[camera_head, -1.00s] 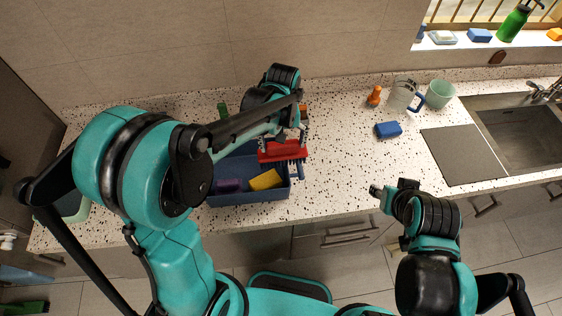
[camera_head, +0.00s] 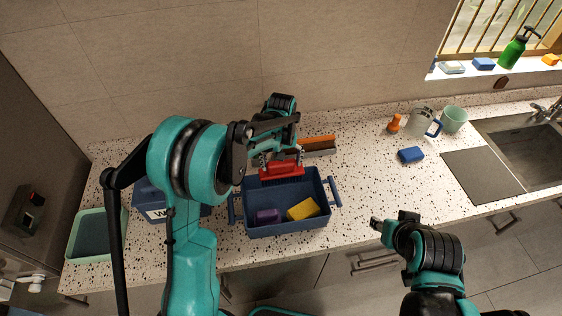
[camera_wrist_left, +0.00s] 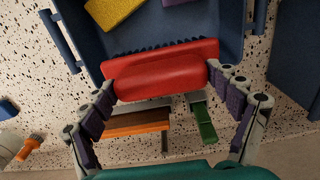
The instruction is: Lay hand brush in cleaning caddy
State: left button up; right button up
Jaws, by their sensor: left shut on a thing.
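The cleaning caddy (camera_head: 285,229) is an open dark blue bin with side handles on the speckled counter. It holds a yellow sponge (camera_head: 303,209) and a purple block (camera_head: 267,216). The red hand brush (camera_head: 281,171) is in my left gripper (camera_head: 281,160), at the back rim of the caddy. In the left wrist view the brush (camera_wrist_left: 160,77) lies crosswise between the fingers, its dark bristles facing the caddy's inside. I cannot tell how high it is above the rim. My right gripper (camera_head: 376,223) is in front of the counter, away from the caddy; its jaws are too small to read.
An orange-and-brown brush (camera_head: 318,145) lies behind the caddy, and a green-handled item (camera_wrist_left: 204,123) is beside it. A blue box with a white label (camera_head: 155,213) and a green tub (camera_head: 88,257) stand left. A blue sponge (camera_head: 411,155), mug and cup are right.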

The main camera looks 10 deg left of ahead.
aim_at(281, 181)
pick_arm(q)
notch_tip(281, 181, down, 10)
jog(key=b, duration=0.5)
jog(key=shift+a+f, duration=0.1)
jog(key=shift+f, duration=0.15)
jog(key=shift+f+b, duration=0.2)
jog(key=shift+b, duration=0.35)
jog(key=shift+r, duration=0.1)
jog(key=o, duration=1.3)
jog(key=shift+r+p, duration=0.9)
jog(key=shift+r, duration=0.8)
